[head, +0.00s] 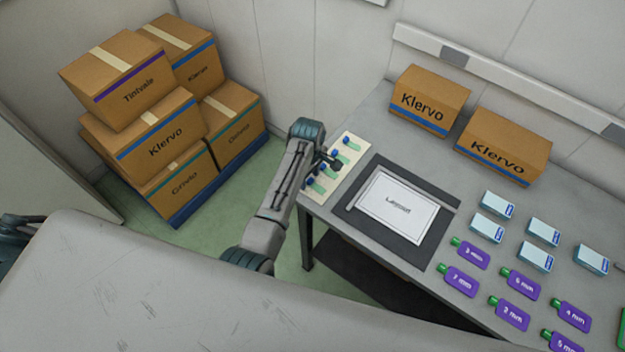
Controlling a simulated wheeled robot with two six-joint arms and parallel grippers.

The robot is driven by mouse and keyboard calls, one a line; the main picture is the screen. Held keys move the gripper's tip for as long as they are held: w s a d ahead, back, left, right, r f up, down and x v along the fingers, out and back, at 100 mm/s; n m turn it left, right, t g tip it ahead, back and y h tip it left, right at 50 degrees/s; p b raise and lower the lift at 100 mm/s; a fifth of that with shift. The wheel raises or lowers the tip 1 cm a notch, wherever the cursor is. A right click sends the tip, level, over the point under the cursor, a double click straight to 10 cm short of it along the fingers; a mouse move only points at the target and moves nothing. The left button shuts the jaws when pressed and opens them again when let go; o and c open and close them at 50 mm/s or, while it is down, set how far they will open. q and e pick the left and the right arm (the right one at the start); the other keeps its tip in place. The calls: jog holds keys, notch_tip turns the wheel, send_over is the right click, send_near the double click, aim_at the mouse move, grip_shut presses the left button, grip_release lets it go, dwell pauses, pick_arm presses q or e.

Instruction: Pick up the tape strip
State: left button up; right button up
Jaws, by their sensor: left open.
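A cream board (355,143) lies at the left end of the grey table. On it are several green tape strips (354,145) with blue ends; the nearer ones are partly hidden by my arm and gripper. My left gripper (333,163) is over the middle of this board, open, with its dark fingers among the strips. I cannot tell whether the fingers touch a strip. My right gripper is not in view.
A dark mat (436,210) with a white sheet (397,207) lies right of the board. Two Klervo cartons (431,100) stand at the back. Stacked cartons (160,140) fill the left corner.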

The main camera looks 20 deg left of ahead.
pick_arm(q)
jog(key=shift+f, duration=0.15)
jog(key=shift+c, duration=0.4)
jog(key=c, duration=0.7)
